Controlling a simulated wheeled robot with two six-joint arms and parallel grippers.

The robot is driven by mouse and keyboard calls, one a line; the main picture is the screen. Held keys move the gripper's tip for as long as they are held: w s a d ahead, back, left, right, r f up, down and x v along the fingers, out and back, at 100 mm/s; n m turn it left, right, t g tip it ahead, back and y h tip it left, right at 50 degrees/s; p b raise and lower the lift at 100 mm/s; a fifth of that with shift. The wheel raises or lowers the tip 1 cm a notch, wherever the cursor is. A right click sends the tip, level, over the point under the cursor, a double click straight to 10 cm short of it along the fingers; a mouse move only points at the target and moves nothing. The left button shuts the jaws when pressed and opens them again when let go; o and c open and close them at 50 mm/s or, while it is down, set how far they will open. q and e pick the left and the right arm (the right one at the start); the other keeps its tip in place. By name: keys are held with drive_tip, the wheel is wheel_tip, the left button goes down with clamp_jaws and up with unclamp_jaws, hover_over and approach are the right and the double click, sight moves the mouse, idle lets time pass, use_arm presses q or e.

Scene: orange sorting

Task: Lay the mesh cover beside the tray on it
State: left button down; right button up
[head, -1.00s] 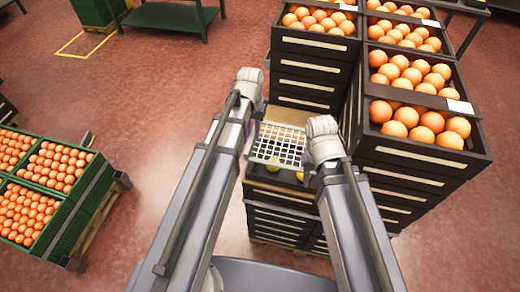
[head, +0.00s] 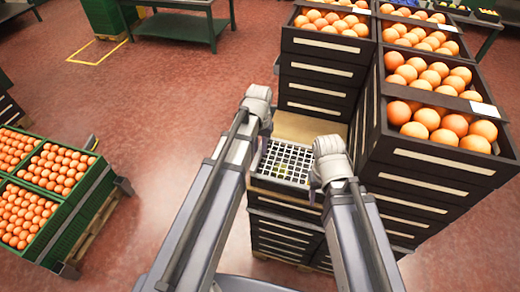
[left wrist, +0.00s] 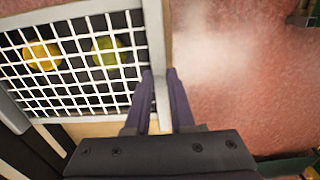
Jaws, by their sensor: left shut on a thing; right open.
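The mesh cover (head: 288,160), a pale grid in a light frame, is level over the tray (head: 285,188) on the dark crate stack. Whether it rests on the rim or is just above it, I cannot tell. In the left wrist view, a yellow fruit (left wrist: 41,56) and a green fruit (left wrist: 110,48) show through the mesh (left wrist: 75,75).
Tall black crates of oranges (head: 440,150) stand close on the right, and more (head: 325,48) stand behind. A bare wooden surface (head: 307,128) lies just beyond the tray. Green crates of oranges (head: 55,168) are at the left. Red floor is clear between.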

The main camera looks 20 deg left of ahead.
use_arm(q)
drive_tip(key=shift+f+b, duration=0.45)
drive_tip(key=shift+b, duration=0.05)
drive_tip(key=c, duration=0.8)
unclamp_jaws()
drive_tip(key=shift+o, duration=0.2)
drive_tip(key=shift+r, duration=0.2)
wheel_tip(320, 180, up, 13)
drive_tip(key=p, duration=1.3)
drive_tip(key=shift+f, duration=0.2)
drive_tip(key=s+d+m+y, duration=0.1)
drive_tip(key=s+d+m, duration=0.2)
drive_tip(key=s+d, duration=0.7)
drive_tip(key=s, duration=0.4)
drive_tip(key=shift+s+d, duration=0.15)
drive_tip(key=shift+d, duration=0.1)
